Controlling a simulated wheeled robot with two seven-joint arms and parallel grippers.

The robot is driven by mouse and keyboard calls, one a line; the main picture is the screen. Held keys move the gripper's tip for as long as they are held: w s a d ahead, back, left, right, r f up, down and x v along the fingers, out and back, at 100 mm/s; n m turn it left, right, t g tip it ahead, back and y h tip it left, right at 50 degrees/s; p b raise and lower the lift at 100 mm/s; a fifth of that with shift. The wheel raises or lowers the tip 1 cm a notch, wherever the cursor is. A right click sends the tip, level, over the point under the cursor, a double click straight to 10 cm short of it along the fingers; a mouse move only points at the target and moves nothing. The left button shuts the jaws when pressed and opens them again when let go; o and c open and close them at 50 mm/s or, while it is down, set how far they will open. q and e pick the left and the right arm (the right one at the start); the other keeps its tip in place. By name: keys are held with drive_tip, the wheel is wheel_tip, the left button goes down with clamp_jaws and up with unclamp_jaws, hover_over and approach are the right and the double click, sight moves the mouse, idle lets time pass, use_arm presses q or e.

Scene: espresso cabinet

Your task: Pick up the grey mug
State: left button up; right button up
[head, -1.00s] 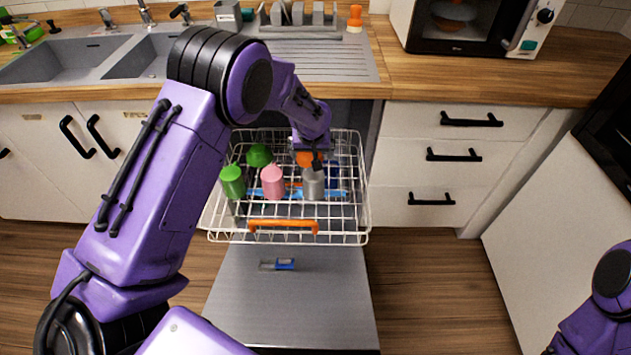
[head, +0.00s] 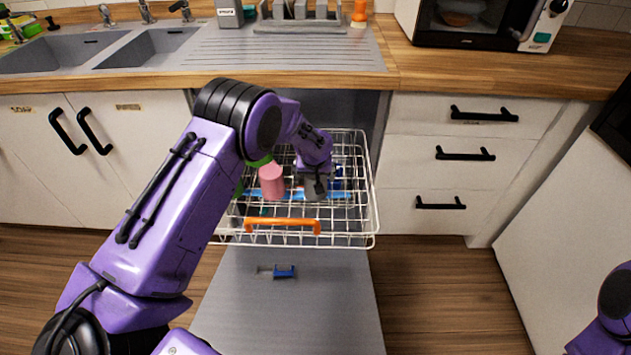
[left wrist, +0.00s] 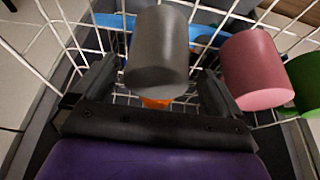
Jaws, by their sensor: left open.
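The grey mug (left wrist: 158,55) shows large in the left wrist view, over the white wire dishwasher rack. My left gripper (left wrist: 150,90) is open, with one finger on each side of the mug. I cannot tell whether the fingers touch it. In the head view my left gripper (head: 315,185) is down in the rack and mostly hides the mug. The pink mug (head: 271,182) stands just left of the gripper; it is also in the left wrist view (left wrist: 257,70). My right gripper is not in view; only part of my right arm shows at the lower right.
The pulled-out rack has an orange handle (head: 282,226) at its front. A green mug (left wrist: 306,82) is beyond the pink one. An orange thing (left wrist: 157,103) lies under the grey mug. The open dishwasher door (head: 300,315) lies below the rack, and the counter (head: 460,75) is behind.

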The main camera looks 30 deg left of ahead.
use_arm(q)
drive_tip(key=x, duration=0.5)
drive_tip(key=shift+w, duration=0.35)
drive_tip(key=shift+r, duration=0.15)
drive_tip(key=c, duration=1.1)
drive_tip(key=shift+r, duration=0.1)
